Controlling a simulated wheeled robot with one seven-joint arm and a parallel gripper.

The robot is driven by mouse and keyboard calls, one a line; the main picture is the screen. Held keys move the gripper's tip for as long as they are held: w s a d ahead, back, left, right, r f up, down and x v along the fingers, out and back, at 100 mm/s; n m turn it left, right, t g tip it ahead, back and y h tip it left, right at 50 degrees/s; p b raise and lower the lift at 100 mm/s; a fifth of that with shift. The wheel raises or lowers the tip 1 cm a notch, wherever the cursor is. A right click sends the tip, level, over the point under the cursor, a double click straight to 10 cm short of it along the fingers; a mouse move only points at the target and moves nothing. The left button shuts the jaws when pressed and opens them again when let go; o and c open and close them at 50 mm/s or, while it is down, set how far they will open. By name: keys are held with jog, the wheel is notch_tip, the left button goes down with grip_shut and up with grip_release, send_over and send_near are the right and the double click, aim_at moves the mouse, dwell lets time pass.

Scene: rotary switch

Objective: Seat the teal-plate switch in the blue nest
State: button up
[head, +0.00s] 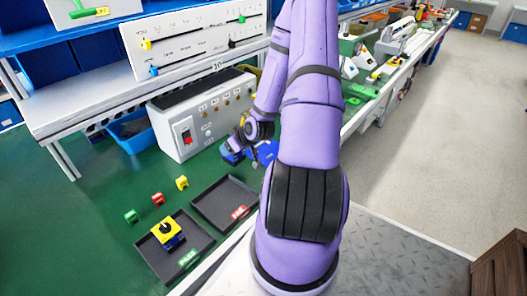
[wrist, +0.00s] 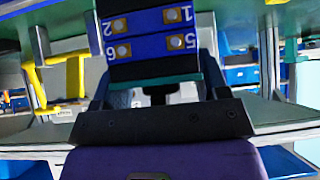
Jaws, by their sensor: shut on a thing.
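My gripper (wrist: 156,90) is shut on a switch (wrist: 150,48) in the wrist view. The switch shows a blue block with brass terminals and the white numbers 1, 2, 5 and 6. A thin dark teal edge shows along its near side; most of its plate is hidden. In the head view my gripper (head: 246,142) is small, left of my purple arm and in front of the grey test box. Blue shapes (head: 266,152) show beside and below it, partly behind my arm. I cannot tell which is the blue nest or whether the switch touches it.
The grey test box (head: 184,150) stands behind my gripper. Two dark trays lie in front, one with a red label (head: 238,212) and one with a green label (head: 187,257). A yellow-plate switch (head: 168,233) is in the green-label tray. Small coloured clips lie to the left.

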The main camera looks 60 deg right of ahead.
jog(key=s+d, duration=0.4)
jog(key=s, duration=0.4)
jog(key=s+d, duration=0.4)
jog(key=s, duration=0.5)
jog(key=shift+h, duration=0.3)
jog(key=shift+w+d+f, duration=0.8)
jog(key=shift+w+d, duration=0.55)
jog(key=shift+w, duration=0.9)
jog(key=shift+w+d+f, duration=0.8)
jog(key=shift+w+d, duration=0.6)
jog(key=shift+w, duration=0.8)
jog(key=shift+w+d+f, duration=0.8)
jog(key=shift+w+d, duration=0.55)
jog(key=shift+w, duration=0.9)
jog(key=shift+f, duration=0.1)
jog(key=o, duration=1)
